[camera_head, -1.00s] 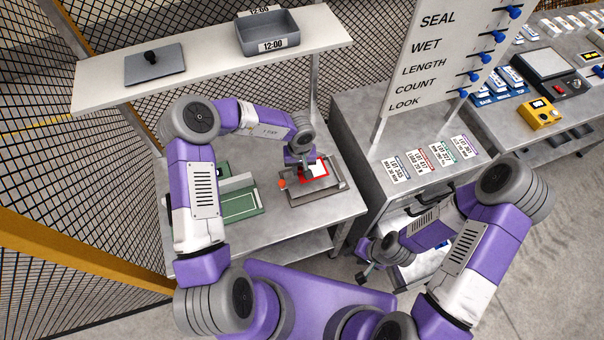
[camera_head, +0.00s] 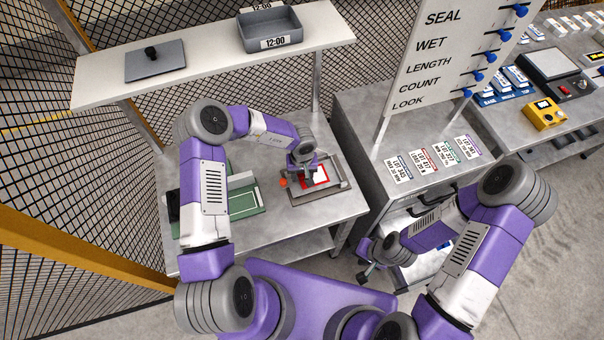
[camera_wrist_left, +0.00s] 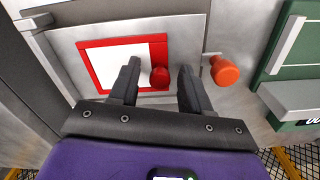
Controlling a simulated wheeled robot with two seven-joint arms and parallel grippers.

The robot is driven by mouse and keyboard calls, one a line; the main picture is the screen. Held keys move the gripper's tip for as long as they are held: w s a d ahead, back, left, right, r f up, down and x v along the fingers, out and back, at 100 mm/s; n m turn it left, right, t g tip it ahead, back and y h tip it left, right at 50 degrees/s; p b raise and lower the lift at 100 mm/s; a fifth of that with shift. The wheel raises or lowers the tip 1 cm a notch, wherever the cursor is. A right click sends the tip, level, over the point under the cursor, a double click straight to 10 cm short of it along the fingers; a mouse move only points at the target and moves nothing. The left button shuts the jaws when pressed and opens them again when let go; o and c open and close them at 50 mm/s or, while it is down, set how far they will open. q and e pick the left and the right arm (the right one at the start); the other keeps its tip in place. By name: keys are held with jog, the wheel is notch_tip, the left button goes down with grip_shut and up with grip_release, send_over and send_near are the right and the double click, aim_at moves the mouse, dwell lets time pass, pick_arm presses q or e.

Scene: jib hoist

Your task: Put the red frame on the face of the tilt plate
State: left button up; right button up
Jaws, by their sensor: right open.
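The red frame (camera_head: 327,178) lies around a white area on the face of the grey tilt plate (camera_head: 341,187). In the left wrist view the frame (camera_wrist_left: 100,68) looks flat against the plate (camera_wrist_left: 186,38), with a red knob (camera_wrist_left: 160,77) on its right side. My left gripper (camera_wrist_left: 158,75) is open, with one finger on each side of the knob and a gap to both. In the head view my left gripper (camera_head: 303,174) is over the frame and hides part of it. My right gripper (camera_head: 366,273) is open and empty, low beside the drawer cabinet.
An orange knob (camera_wrist_left: 224,70) sits at the plate's right edge in the wrist view. A green fixture (camera_head: 240,203) stands left of the plate on the bench (camera_head: 285,228). A shelf (camera_head: 212,55) with a grey bin (camera_head: 270,32) is above the bench. The cabinet stands to the right.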

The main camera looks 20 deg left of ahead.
pick_arm(q)
jog(key=shift+r, duration=0.25)
notch_tip(320, 180, up, 12)
jog(key=p, duration=0.2)
jog(key=shift+f, duration=0.1)
dwell(0.6)
